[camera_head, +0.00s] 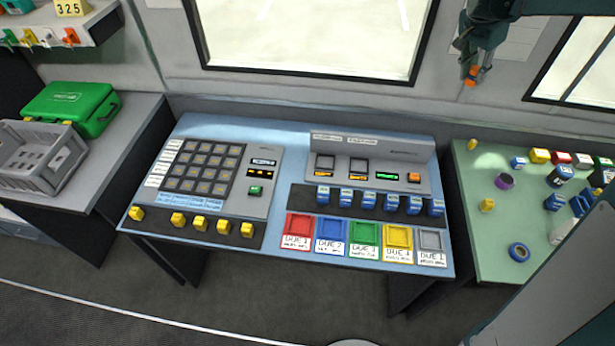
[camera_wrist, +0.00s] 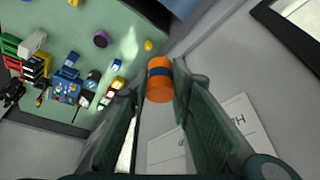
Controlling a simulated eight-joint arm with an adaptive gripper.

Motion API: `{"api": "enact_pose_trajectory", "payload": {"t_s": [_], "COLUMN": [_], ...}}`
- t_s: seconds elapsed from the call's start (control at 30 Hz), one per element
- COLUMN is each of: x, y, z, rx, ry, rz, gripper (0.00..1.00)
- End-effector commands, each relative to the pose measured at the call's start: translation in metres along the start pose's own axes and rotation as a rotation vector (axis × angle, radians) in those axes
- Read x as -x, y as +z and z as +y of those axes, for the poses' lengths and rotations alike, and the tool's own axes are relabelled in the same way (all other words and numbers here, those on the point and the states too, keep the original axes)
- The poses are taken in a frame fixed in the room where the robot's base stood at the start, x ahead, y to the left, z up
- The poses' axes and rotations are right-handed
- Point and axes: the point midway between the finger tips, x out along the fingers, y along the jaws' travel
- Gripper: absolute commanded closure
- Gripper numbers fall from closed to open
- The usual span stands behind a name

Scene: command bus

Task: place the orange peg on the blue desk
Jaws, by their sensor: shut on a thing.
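The orange peg (camera_wrist: 159,92) has a dark band around it and sits between my fingertips in the wrist view. My gripper (camera_wrist: 155,85) is shut on it. In the head view my gripper (camera_head: 472,72) is high at the upper right, in front of the wall and above the green table, with a bit of orange at its tips. The blue desk (camera_head: 275,132) stands in the middle of the head view, to the lower left of my gripper. It bears a keypad panel, a switch panel and a row of coloured DUE trays.
A grey crate (camera_head: 40,160) and green case (camera_head: 75,105) are at the left. Bare blue surface shows along the desk's back edge.

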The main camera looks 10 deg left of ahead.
Motion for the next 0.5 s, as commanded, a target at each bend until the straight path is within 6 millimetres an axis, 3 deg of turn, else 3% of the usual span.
{"api": "enact_pose_trajectory", "payload": {"t_s": [0.1, 0.5], "x": [0.008, 0.036], "y": [0.019, 0.089], "z": [-0.034, -0.132], "rx": [0.055, 0.224], "ry": [-0.023, -0.091], "rz": [0.000, 0.001], "gripper": [0.91, 0.91]}}
